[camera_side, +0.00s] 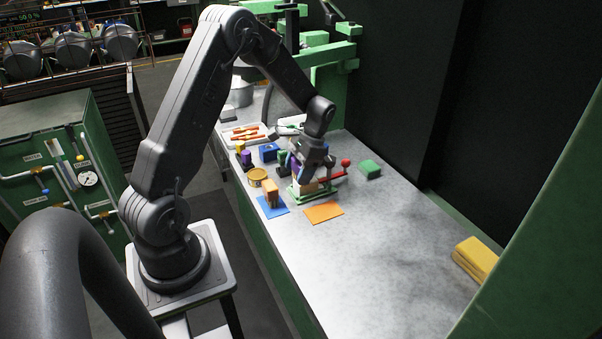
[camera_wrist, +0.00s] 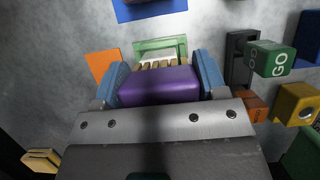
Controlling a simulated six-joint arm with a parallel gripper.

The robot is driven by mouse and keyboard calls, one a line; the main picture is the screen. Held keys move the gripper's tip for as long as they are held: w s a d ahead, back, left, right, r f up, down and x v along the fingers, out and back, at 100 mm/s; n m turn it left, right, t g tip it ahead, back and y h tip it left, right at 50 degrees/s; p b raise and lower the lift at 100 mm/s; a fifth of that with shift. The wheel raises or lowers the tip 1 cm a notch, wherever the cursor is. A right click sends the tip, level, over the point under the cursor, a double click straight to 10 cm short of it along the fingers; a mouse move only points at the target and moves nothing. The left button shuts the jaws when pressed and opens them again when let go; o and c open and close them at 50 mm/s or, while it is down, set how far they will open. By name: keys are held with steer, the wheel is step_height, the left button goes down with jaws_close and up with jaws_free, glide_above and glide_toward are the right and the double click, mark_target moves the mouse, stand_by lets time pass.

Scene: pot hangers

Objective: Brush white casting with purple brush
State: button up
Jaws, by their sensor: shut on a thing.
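My gripper (camera_wrist: 160,82) is shut on a purple brush (camera_wrist: 158,88), with the brush's body between its two blue-grey fingers. Tan bristles (camera_wrist: 165,65) point away from the wrist, toward a green frame (camera_wrist: 174,43). A whitish surface, possibly the white casting (camera_wrist: 155,55), shows inside the frame just beyond the bristles. Whether the bristles touch it I cannot tell. In the side view my gripper (camera_side: 308,172) is low over a green fixture (camera_side: 298,196) on the bench, with a bit of purple showing beside it. The casting is mostly hidden there.
A red-knobbed lever (camera_side: 342,165) sits close right of my gripper.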

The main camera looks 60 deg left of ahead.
steer(key=shift+a+r, duration=0.1)
steer(key=shift+a, duration=0.9)
steer(key=shift+r, duration=4.05)
